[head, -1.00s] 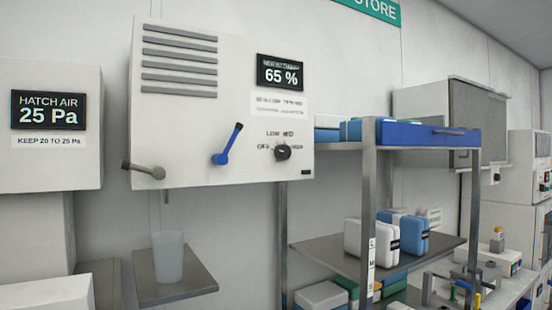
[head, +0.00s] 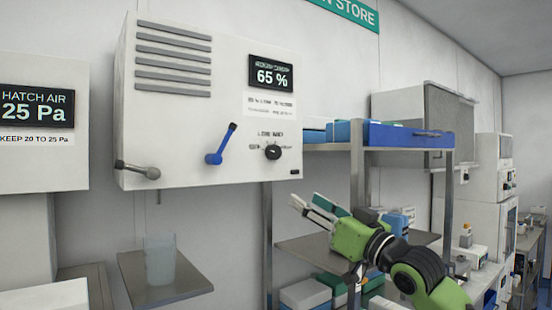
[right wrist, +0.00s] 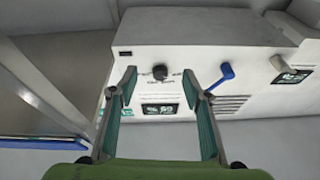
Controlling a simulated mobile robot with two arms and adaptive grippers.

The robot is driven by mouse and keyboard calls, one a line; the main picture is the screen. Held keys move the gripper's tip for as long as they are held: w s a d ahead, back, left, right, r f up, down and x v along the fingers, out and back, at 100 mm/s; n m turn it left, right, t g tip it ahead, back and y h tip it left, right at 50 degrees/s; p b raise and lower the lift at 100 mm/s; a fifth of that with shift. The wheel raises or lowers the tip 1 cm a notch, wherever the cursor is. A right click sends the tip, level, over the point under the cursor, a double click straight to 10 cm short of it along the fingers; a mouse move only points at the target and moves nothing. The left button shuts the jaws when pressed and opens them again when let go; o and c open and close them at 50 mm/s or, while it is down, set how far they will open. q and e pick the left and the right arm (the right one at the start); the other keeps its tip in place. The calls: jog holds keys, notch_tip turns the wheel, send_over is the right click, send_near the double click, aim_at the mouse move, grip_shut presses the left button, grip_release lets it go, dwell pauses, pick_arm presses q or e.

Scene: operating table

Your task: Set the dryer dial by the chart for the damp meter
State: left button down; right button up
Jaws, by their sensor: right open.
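The dryer (head: 170,100) is a white wall box with grey vents. Its black round dial (head: 273,152) sits at the lower right under small labels, which are too blurred to read fully. The damp meter display (head: 271,75) above reads 65 %. A small printed chart (head: 269,104) lies between them, its text unreadable. My right gripper (head: 312,208) is open and empty, below and right of the dial, apart from it. In the right wrist view the dial (right wrist: 160,72) shows upside down between the open fingers (right wrist: 162,82), beyond their tips. My left gripper is not in view.
A blue lever (head: 220,145) and a grey lever (head: 138,170) stick out from the dryer's front. A shelf rack with a blue tray (head: 400,134) stands to the right. A cup (head: 160,259) stands on a small shelf below. A hatch air display (head: 37,106) reads 25 Pa.

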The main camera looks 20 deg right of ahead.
jog(key=t, duration=0.1)
send_near(276, 154)
jog(key=p+x, duration=0.7)
jog(key=shift+r, duration=0.15)
jog(key=shift+w+a, duration=0.15)
jog(key=shift+w, duration=0.45)
jog(key=c, duration=1.1)
